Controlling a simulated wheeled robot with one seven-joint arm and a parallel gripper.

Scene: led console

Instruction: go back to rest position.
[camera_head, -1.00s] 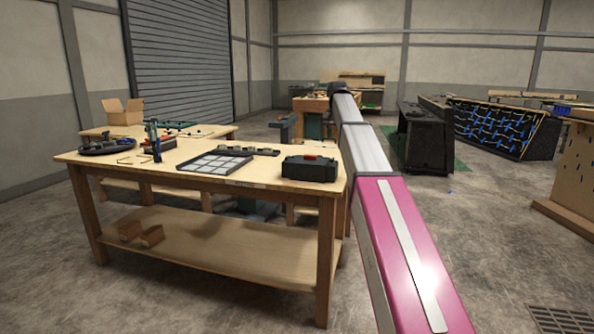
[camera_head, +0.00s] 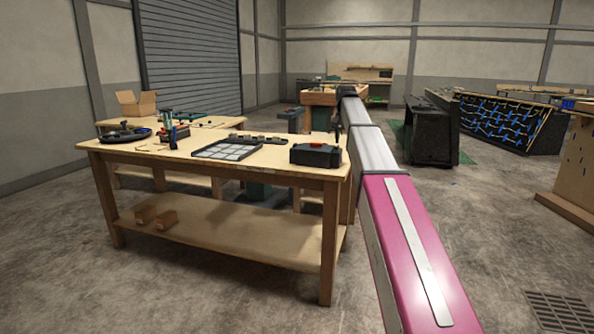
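My arm, with a magenta section and a grey section beyond it, reaches from the lower right of the head view up to a dark joint near the middle. I cannot make out my gripper's fingers in this view, and no wrist view is given. No object is seen held. The wooden workbench (camera_head: 210,243) stands to the left of my arm. On its top are a black case with red trim (camera_head: 316,155), a flat tray with pale square cells (camera_head: 228,150), and dark tools (camera_head: 173,132).
My arm passes close by the bench's right end in the picture. A second bench with an open cardboard box (camera_head: 137,103) stands behind. A black console (camera_head: 432,133) and a panel with blue cables (camera_head: 510,120) stand at right. Concrete floor is open in front and at right.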

